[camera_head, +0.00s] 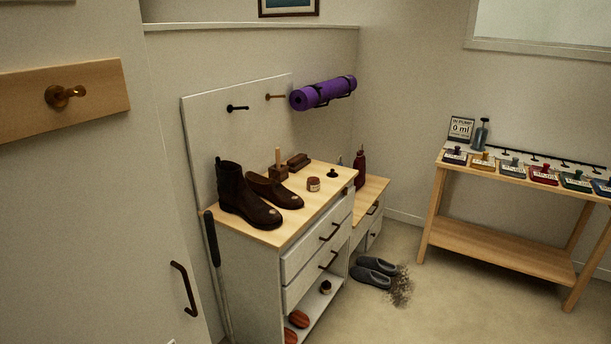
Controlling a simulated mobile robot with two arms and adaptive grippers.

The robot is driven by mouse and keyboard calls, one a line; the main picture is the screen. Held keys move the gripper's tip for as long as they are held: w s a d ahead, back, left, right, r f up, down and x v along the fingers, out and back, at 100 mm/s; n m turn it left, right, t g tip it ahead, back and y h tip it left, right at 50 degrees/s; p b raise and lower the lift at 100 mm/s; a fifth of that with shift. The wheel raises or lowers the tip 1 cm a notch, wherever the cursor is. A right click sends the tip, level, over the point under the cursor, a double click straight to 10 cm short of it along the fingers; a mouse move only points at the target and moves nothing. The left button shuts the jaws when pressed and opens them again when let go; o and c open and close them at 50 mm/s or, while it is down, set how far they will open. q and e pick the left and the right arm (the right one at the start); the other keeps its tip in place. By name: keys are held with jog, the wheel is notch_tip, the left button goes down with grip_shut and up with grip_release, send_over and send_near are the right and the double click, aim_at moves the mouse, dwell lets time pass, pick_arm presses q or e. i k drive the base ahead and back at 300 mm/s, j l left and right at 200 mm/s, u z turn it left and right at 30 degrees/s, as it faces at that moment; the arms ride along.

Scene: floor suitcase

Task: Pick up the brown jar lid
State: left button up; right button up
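A small brown jar with a pale label (313,185) stands on the wooden top of the shoe cabinet (262,234), right of the shoes. Its top looks reddish brown; I cannot tell whether this is a lid or the jar's contents. A small dark knobbed piece (332,173) sits just behind and to the right of the jar, apart from it; it may be a lid, but it is too small to tell. Neither of my grippers is in view.
A dark boot (238,195) and a brown shoe (273,190) stand left of the jar. Wooden brushes (298,160) lie behind. Grey slippers (375,268) and scattered dirt (401,290) are on the floor.

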aim_at(331, 174)
jog(key=i+l+u, duration=0.65)
jog(key=u, duration=0.25)
jog(key=l, duration=0.1)
